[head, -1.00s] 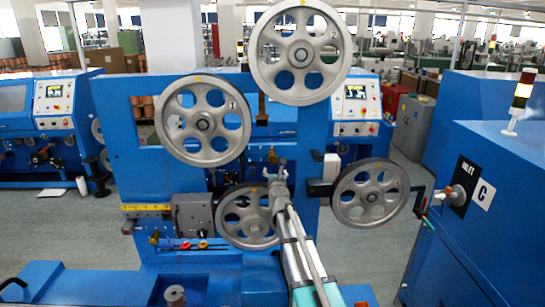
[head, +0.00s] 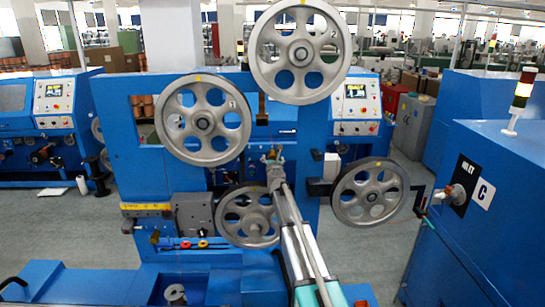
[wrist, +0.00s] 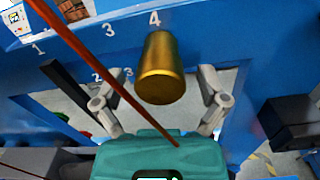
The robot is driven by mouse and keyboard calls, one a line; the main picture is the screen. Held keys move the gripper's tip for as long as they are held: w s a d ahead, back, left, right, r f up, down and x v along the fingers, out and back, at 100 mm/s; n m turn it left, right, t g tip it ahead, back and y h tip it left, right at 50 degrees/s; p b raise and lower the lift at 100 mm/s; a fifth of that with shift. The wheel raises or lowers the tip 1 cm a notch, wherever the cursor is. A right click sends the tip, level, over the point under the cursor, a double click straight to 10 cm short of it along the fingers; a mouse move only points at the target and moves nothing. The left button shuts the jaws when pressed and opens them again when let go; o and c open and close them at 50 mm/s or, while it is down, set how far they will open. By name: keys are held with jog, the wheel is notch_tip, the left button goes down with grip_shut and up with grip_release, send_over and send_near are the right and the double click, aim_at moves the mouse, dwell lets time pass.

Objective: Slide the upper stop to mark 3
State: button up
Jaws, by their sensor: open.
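A brass cylindrical knob (wrist: 160,72), which I take to be the upper stop, stands out from the blue panel just below the printed mark 4 in the wrist view. Marks 3 and 1 are printed farther left on the same panel; mark 2 of that row does not show clearly. My gripper (wrist: 157,88) is open, with one finger on each side of the knob and visible gaps to both. In the head view my gripper (head: 272,157) is in front of the blue machine frame, below the upper pulleys. I cannot tell how deep the knob sits between the fingers.
A reddish-brown strand (wrist: 90,65) crosses the wrist view diagonally, close to my left finger. A dark block (wrist: 288,122) juts out at right. In the head view, grey pulleys (head: 203,121) (head: 300,50) (head: 370,193) surround my arm. A blue cabinet (head: 480,220) stands at right.

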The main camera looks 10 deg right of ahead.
aim_at(273, 155)
jog(key=shift+w+d, duration=0.15)
jog(key=shift+w, duration=0.6)
jog(key=shift+w+d, duration=0.15)
jog(key=shift+w, duration=0.6)
jog(key=c, duration=1.2)
jog(key=shift+c, duration=0.2)
